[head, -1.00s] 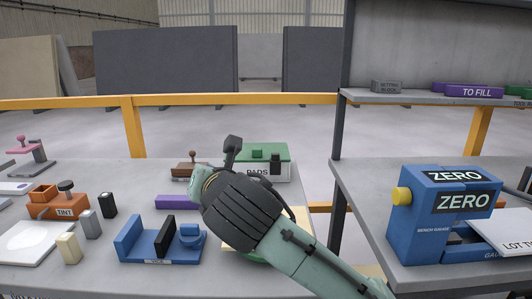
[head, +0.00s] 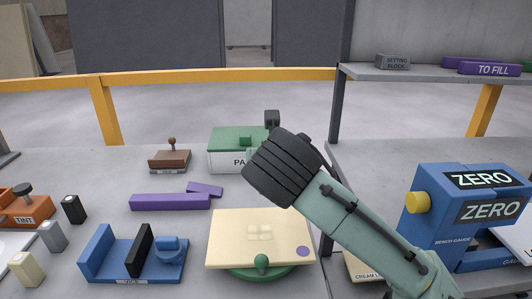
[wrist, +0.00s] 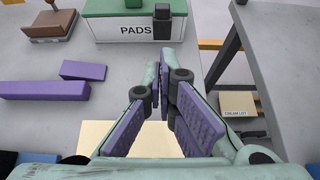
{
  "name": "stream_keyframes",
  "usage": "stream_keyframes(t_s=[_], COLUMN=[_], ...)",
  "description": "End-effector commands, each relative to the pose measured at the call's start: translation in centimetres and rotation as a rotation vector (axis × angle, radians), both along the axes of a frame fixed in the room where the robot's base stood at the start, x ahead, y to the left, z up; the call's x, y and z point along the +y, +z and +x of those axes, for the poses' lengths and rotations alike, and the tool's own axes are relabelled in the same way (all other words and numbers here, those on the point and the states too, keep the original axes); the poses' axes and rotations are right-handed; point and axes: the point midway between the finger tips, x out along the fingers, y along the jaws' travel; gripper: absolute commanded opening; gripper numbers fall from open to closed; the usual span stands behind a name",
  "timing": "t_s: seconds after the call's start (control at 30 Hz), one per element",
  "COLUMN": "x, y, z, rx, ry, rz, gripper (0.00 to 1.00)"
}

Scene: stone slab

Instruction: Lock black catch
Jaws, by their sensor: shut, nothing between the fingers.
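The black catch (wrist: 162,22) is on the front of the white PADS box (wrist: 120,29), towards its right side in the wrist view. The box has a green lid (wrist: 108,6), which looks down on it. I cannot tell from here whether the catch is locked. My gripper (wrist: 172,62) is shut and empty. Its purple-padded fingers point towards the box, with the tips just below the catch in the picture and apparently apart from it.
A cream board (head: 235,235) on a green base lies in front of the box. Purple bars (head: 171,202), a brown stamp (head: 169,158) and a blue vice (head: 105,260) stand to the left. The blue ZERO gauge (head: 435,205) is on the right bench, across a gap.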

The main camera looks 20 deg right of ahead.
Motion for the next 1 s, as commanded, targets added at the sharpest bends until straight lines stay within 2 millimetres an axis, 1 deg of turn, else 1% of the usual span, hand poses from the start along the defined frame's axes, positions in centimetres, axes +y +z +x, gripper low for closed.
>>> stream_keyframes(t_s=[0.13, 0.23, 0.6, 0.67, 0.8, 1.0], x=[-0.3, -0.6, -2.5, -2.7, -3.2, -3.5], y=[-0.5, -1.3, -4.9, -4.6, -4.8, -4.9], z=[0.9, 2.2, 8.8, 9.7, 11.3, 12.1], rx=[0.001, 0.003, 0.002, 0.002, 0.001, 0.0], ry=[-0.001, -0.001, 0.0, 0.0, 0.001, 0.0], rz=[0.004, 0.004, 0.003, 0.002, 0.003, 0.001], gripper=[0.0, 0.0, 0.0, 0.0, 0.0, 0.0])
